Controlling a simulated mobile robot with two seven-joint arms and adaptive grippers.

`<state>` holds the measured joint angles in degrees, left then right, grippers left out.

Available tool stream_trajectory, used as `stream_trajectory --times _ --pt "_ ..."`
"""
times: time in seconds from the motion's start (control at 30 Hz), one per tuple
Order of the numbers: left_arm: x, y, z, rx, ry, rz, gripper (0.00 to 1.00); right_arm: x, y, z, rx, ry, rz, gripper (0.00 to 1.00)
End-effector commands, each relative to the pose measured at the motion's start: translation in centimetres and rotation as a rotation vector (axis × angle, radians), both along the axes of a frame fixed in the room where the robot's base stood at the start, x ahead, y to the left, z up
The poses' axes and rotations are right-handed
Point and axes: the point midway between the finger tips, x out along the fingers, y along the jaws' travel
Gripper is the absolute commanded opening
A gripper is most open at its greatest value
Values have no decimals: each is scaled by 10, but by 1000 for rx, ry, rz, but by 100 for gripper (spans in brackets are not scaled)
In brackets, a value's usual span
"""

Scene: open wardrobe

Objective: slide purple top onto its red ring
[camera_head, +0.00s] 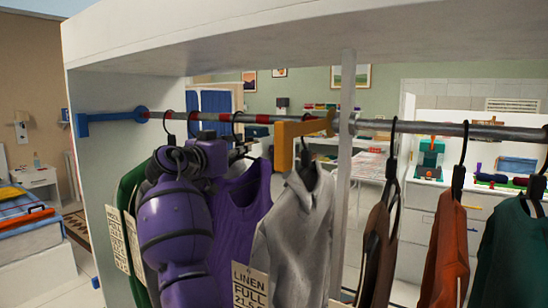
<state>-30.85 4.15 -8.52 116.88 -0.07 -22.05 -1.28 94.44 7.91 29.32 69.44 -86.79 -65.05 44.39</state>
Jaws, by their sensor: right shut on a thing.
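My purple wrist hides most of the fingers and part of the top's left side. My left gripper is not in view.
A green garment (128,190) hangs at left behind my arm. Brown (377,255), orange (447,250) and dark green (515,255) garments hang right of the upright post (343,180).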

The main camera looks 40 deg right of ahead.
Motion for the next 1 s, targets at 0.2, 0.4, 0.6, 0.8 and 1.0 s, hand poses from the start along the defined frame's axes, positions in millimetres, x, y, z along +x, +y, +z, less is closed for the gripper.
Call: stream_trajectory --times 0.2,0.4,0.6,0.8,1.0 --pt "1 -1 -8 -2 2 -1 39 18 7 -1 0 1 2 0" --pt "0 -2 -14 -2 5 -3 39 32 13 -1 -1 3 1 0" --pt "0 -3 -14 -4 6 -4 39 37 16 0 0 -1 2 30" --pt "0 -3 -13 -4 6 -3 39 37 16 0 0 -1 2 37" --pt "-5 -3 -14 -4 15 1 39 37 18 -1 1 0 3 37"
